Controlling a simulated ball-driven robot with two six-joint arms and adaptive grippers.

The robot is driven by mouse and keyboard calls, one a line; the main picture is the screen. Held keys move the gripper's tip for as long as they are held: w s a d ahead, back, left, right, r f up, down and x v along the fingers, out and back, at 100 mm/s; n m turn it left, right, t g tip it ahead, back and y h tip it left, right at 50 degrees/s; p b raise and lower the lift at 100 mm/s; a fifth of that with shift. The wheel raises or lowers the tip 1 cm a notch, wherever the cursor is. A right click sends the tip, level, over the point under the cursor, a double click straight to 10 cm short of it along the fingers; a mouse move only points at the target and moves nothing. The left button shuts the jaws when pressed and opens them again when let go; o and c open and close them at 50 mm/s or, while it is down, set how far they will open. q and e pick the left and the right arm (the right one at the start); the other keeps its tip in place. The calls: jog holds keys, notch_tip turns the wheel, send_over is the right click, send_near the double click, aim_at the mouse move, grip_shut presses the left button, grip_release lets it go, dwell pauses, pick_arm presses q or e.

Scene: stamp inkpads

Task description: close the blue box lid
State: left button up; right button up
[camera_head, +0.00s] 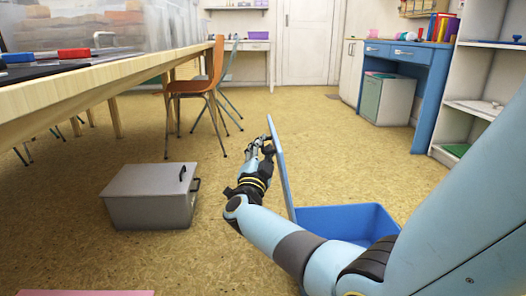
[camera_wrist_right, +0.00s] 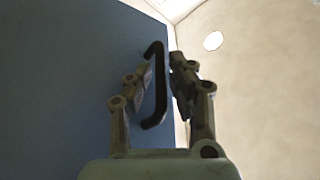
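The blue box (camera_head: 345,222) sits on the floor at the lower right, partly hidden by my right arm. Its blue lid (camera_head: 279,165) stands up nearly vertical, so the box is open. My right gripper (camera_head: 266,143) is at the upper part of the lid, on its left, outer face. In the right wrist view the lid (camera_wrist_right: 65,80) fills the left side. A dark handle (camera_wrist_right: 160,85) lies between the two fingers of the right gripper (camera_wrist_right: 162,72). The fingers are apart, with a narrow gap beside the handle. My left gripper is not in view.
A grey box (camera_head: 150,197) with a dark handle stands on the floor to the left. A wooden table (camera_head: 110,75) runs along the left, with an orange chair (camera_head: 193,88) beside it. Shelves (camera_head: 470,95) and a blue desk (camera_head: 410,55) stand at right. The middle floor is clear.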

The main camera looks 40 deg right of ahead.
grip_shut()
jog(key=shift+d, duration=0.1)
dwell(0.4)
